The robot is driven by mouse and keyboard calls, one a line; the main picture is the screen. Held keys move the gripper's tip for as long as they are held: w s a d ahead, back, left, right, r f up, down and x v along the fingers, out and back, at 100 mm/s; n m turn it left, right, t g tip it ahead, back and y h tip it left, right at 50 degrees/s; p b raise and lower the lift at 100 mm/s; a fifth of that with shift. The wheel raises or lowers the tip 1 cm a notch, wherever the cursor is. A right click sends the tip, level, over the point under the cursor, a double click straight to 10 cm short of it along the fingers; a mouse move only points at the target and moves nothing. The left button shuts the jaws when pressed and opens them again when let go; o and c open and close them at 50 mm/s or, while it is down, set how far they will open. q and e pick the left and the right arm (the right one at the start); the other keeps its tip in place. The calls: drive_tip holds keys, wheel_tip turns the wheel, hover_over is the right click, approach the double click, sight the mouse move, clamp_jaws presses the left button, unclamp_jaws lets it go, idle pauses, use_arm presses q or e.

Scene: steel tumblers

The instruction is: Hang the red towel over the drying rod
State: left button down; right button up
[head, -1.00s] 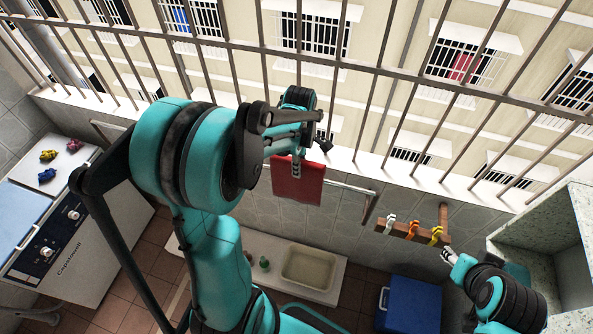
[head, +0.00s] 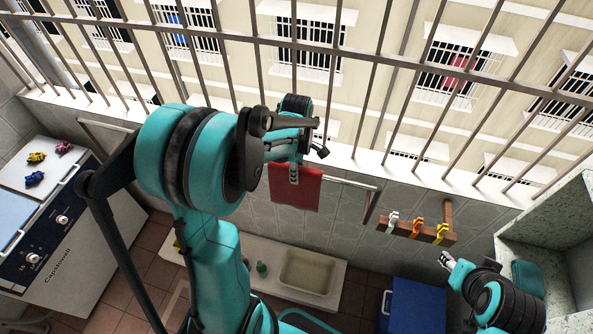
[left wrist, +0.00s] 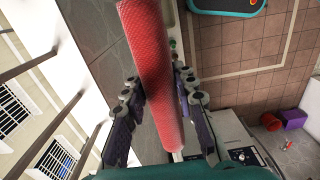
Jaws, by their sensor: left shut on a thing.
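The red towel (head: 296,190) hangs from my left gripper (head: 294,165) in the head view, in front of the wall under the window. In the left wrist view the towel (left wrist: 150,75) is a long red textured strip between the two dark fingers of my left gripper (left wrist: 160,115), which is shut on it. The pale drying rod (head: 347,183) runs along the wall and passes out of sight at the towel. I cannot tell whether the towel lies over the rod or only in front of it. My right gripper (head: 447,260) is small at the lower right, its opening unclear.
A wooden rack (head: 415,230) with white, orange and yellow clips is right of the rod. Window bars (head: 350,48) stand behind. Below are a sink (head: 307,272) and a blue box (head: 415,305). Colored clips lie on the white washing machine (head: 75,235) at left.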

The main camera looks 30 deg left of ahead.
use_arm(q)
drive_tip(key=shift+f, duration=0.1)
drive_tip(key=c, duration=1.1)
unclamp_jaws()
wheel_tip(320, 180, up, 12)
drive_tip(key=shift+f, duration=0.1)
drive_tip(key=shift+s+d+m, duration=0.15)
drive_tip(key=shift+d+m, duration=0.05)
drive_tip(key=shift+m, duration=0.1)
drive_tip(key=s+d+m+t, duration=0.7)
drive_tip(key=s+d+m, duration=0.35)
drive_tip(key=m, duration=0.95)
drive_tip(key=f+b, duration=1.4)
drive_tip(key=f, duration=0.1)
drive_tip(key=f+b, duration=0.8)
drive_tip(key=shift+s+a, duration=0.2)
drive_tip(key=shift+a, duration=0.1)
